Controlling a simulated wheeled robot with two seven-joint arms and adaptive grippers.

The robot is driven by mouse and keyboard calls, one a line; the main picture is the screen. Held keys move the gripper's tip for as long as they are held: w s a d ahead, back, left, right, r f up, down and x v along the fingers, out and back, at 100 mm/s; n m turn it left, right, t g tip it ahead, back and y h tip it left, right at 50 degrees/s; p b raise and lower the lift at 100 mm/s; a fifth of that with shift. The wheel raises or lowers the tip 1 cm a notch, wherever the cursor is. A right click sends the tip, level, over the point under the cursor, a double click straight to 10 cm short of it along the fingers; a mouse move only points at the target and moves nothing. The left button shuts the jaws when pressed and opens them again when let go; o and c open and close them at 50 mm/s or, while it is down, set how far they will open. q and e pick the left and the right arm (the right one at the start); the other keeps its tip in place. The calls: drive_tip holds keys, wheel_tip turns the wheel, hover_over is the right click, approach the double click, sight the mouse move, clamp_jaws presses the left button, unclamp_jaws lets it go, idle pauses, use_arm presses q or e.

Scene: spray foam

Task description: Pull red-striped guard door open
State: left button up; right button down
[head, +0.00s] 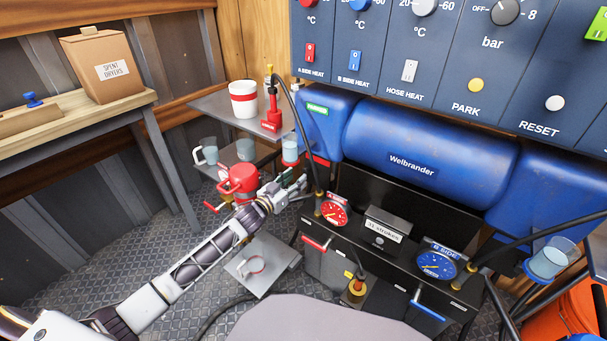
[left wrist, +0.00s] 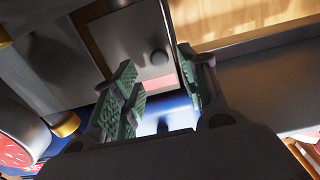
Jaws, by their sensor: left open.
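In the head view a short red strip (head: 319,160) shows under the left end of the blue tank, and the rest of the door is hidden or too small to make out. My left gripper (head: 298,186) is open and empty beside the dark machine, just right of a red jug.
The red jug (head: 243,180) is close to my left wrist. Shelves (head: 215,102) with cups stand behind it. The red gauge (head: 334,212) and a red-handled valve (head: 318,243) are right of and below the gripper. A grey plate (head: 281,254) lies lower.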

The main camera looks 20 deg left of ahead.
sight(304, 171)
use_arm(q)
drive_tip(key=shift+w+d, duration=0.15)
drive_tip(key=shift+w, duration=0.25)
drive_tip(key=shift+b+x, duration=0.35)
drive_tip(key=shift+x, duration=0.5)
drive_tip(key=shift+b+x, duration=0.4)
drive_tip(key=shift+x, duration=0.85)
drive_tip(key=shift+w+d, duration=0.1)
drive_tip(key=shift+w, duration=0.15)
use_arm(e)
drive_tip(key=f, duration=0.4)
drive_tip(key=shift+w+a+t, duration=0.15)
drive_tip(key=shift+a+t, duration=0.15)
drive_tip(key=shift+a, duration=0.1)
use_arm(q)
drive_tip(key=c, duration=0.9)
clamp_jaws()
use_arm(e)
drive_tip(key=shift+w+r, duration=0.45)
